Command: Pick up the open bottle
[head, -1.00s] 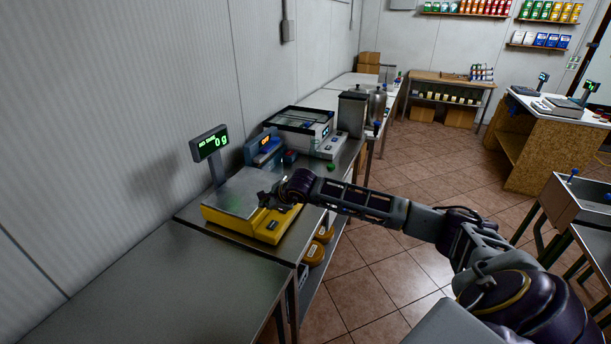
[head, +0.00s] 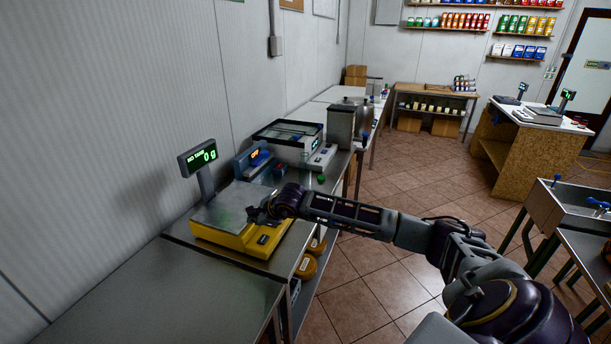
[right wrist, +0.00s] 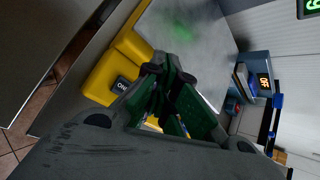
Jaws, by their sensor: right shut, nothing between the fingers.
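I cannot make out an open bottle for certain in either view. My right gripper (head: 254,213) reaches in from the right in the head view, over the front right part of a yellow scale (head: 228,238) with a steel plate. In the right wrist view its fingers (right wrist: 166,72) are shut with nothing between them, above the edge of the scale's plate (right wrist: 193,40). I cannot tell whether they touch it. My left gripper is not in view.
The scale's display (head: 199,157) reads 0 g. Behind it stand a blue device (head: 252,160), a small green object (head: 321,178) and a metal canister (head: 341,127). The near steel table (head: 165,298) is bare. A sink (head: 575,207) stands at the right.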

